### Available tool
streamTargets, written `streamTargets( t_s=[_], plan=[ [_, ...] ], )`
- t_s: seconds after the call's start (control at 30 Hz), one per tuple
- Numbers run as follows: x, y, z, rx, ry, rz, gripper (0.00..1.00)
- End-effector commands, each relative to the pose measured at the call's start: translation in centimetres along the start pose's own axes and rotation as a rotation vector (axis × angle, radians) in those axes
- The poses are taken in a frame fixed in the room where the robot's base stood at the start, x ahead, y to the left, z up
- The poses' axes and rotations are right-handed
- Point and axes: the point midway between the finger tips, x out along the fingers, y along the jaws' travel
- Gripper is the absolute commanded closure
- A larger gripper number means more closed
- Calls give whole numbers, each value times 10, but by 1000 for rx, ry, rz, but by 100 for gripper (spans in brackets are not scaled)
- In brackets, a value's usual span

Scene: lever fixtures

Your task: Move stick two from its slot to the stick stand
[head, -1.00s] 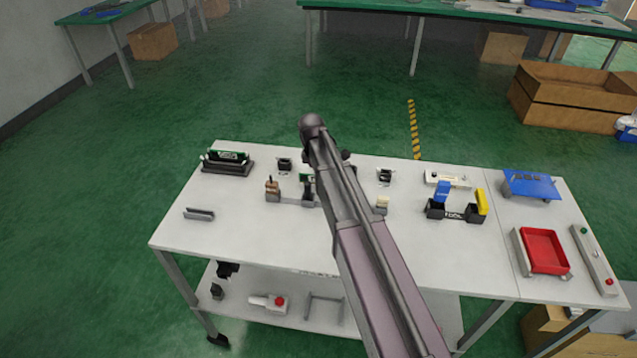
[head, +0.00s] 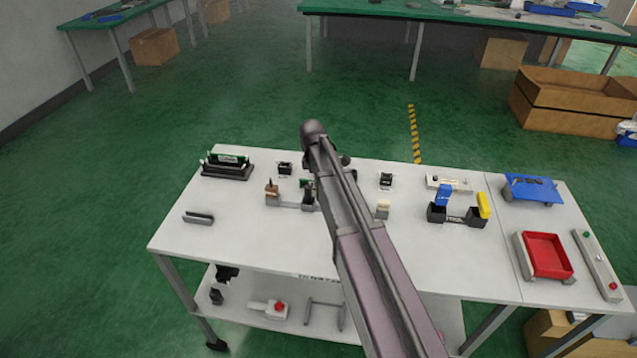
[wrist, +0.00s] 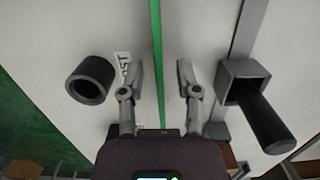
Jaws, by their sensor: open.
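My gripper (wrist: 161,75) is open in the wrist view, with one finger on each side of a thin green strip (wrist: 157,40). The strip looks like a green stick seen edge-on, apparently stick two; I see no finger closed on it. In the head view a bit of green stick (head: 306,183) shows just left of my arm, above a dark holder (head: 308,200). My arm hides the gripper there. The stick stand (head: 227,172) appears to be the black rack at the table's back left, with green stick in it.
In the wrist view a black round cup (wrist: 90,80) lies left of the fingers and a black cylinder (wrist: 262,118) in a grey square socket lies right, both close. A grey bracket (head: 198,218) sits front left. A blue-and-yellow block holder (head: 456,214) and red tray (head: 545,255) are right.

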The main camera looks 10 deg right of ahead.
Motion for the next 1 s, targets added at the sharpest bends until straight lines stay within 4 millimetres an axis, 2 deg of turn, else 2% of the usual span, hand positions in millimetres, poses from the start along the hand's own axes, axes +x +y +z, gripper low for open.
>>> streamTargets(
  t_s=[0.27,0.47,1.0],
  plan=[
    [-2,0,0,0,0,0,57],
    [-11,0,1,0,0,0,57],
    [-56,0,1,0,0,0,57]
  ],
)
